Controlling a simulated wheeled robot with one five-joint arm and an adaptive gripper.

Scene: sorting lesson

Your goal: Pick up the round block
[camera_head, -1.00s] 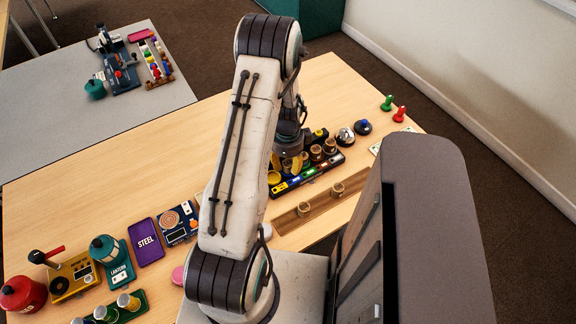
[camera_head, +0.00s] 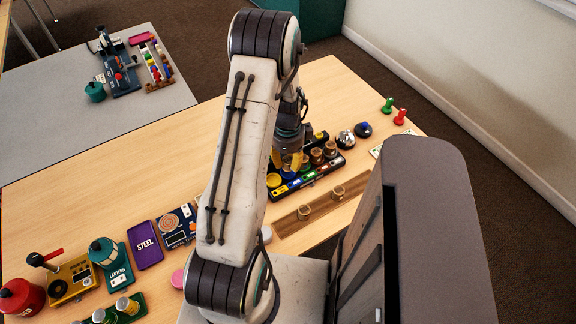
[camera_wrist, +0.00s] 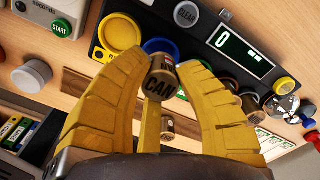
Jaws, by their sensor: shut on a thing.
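The round block (camera_wrist: 162,86), a brown cylinder with dark lettering on its end, is between the two yellow fingers of my gripper (camera_wrist: 160,60) in the wrist view. The fingers are shut on it, one along each side. Behind it a blue ring (camera_wrist: 158,45) shows in part. In the head view my gripper (camera_head: 291,160) is at the left part of the black rack (camera_head: 318,176); the block it holds cannot be made out there. Two similar brown cylinders (camera_head: 317,156) stand to the right of the fingers.
A wooden tray (camera_head: 325,202) with two small brown cylinders lies in front of the rack. A silver dome (camera_head: 345,139) and a dark blue-topped button (camera_head: 363,129) stand to the right. A purple STEEL plate (camera_head: 146,244) lies left of my arm. The table's back left is clear.

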